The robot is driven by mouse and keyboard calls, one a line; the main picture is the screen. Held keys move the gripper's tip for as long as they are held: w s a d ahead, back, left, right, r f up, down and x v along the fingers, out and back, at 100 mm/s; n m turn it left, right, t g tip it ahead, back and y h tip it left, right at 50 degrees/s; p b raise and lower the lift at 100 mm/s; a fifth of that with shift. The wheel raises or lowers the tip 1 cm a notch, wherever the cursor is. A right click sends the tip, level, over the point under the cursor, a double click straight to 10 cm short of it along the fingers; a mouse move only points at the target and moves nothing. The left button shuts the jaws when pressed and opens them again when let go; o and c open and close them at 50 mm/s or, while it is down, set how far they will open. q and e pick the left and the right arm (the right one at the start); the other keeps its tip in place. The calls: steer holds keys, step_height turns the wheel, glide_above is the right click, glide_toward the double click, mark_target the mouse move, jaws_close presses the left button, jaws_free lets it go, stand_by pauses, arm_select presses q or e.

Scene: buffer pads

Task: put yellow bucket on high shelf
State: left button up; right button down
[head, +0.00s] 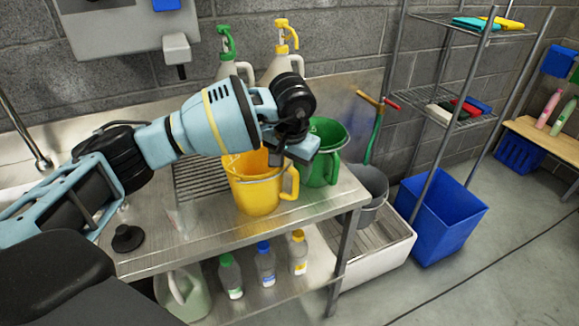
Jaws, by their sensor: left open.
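The yellow bucket (257,196) stands upright on the steel table, its handle on the right side. My left gripper (297,152) is over the right part of the bucket's rim, pointing down to the right. It is open, and its fingers are partly hidden by the wrist, so I cannot tell whether they touch the bucket. A wire shelf rack stands at the right, with a high shelf (468,30) and a lower shelf (452,117). The high shelf carries folded teal and yellow cloths (477,24). My right gripper is not in view.
A green bucket (319,172) stands close behind and right of the yellow one. Two spray bottles (281,62) stand at the back wall. Small bottles (264,265) line the table's lower shelf.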

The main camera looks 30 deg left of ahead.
arm_select(q)
steer(key=v, duration=1.2)
steer(key=shift+d+f, duration=0.1)
steer(key=shift+f, duration=0.05)
